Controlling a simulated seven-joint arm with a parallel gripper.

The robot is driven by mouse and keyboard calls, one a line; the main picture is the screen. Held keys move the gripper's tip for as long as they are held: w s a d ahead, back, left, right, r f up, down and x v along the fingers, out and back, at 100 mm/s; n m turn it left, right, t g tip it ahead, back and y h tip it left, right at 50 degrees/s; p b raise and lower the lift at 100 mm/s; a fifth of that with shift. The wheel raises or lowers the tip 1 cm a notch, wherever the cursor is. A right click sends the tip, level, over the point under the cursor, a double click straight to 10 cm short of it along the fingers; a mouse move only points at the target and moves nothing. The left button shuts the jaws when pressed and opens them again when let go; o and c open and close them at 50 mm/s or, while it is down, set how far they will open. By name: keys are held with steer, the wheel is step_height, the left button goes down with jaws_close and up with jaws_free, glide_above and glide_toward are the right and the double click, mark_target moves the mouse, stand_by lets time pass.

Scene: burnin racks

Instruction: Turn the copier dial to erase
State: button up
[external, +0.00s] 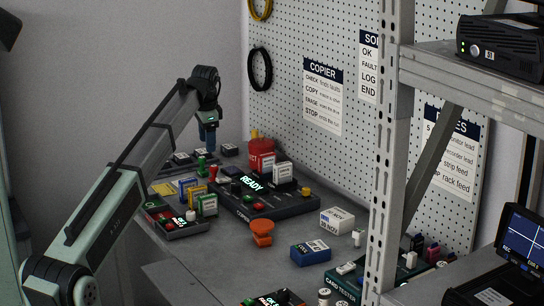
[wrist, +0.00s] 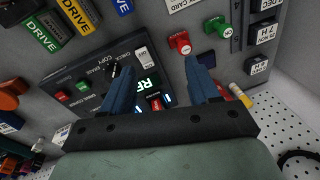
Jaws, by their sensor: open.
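The copier (external: 285,210) is a low black box with a lit READY display (external: 252,183) on the grey bench. In the wrist view its panel (wrist: 75,75) carries CHECK, COPY and ERASE lettering beside a dark dial (wrist: 114,71) with a pale mark. I cannot tell which word the dial points at. My gripper (external: 207,143) is above the bench's back left, behind the copier in the external view. In the wrist view my gripper's blue fingers (wrist: 160,66) are spread and empty. The left finger appears beside the dial and covers part of the panel and display.
A red container (external: 262,154) stands behind the copier, and white-labelled drives stand in and around it. An orange knob-shaped object (external: 262,232), a blue box (external: 310,252) and a white box (external: 337,219) lie in front. A metal rack post (external: 388,150) rises on the right.

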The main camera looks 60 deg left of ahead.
mark_target(236, 184)
steer(key=w+d+r+m+g+h, duration=0.1)
steer(key=w+d+r+m+h, duration=0.2)
steer(key=d, duration=0.7)
steer(key=shift+y, duration=0.6)
steer(key=f, duration=0.9)
steer(key=w+f, duration=0.1)
steer(key=f, duration=0.4)
steer(key=shift+a, duration=0.15)
steer(key=shift+c, duration=0.3)
steer(key=shift+n, duration=0.3)
steer(key=c, duration=1)
steer(key=shift+o, duration=0.2)
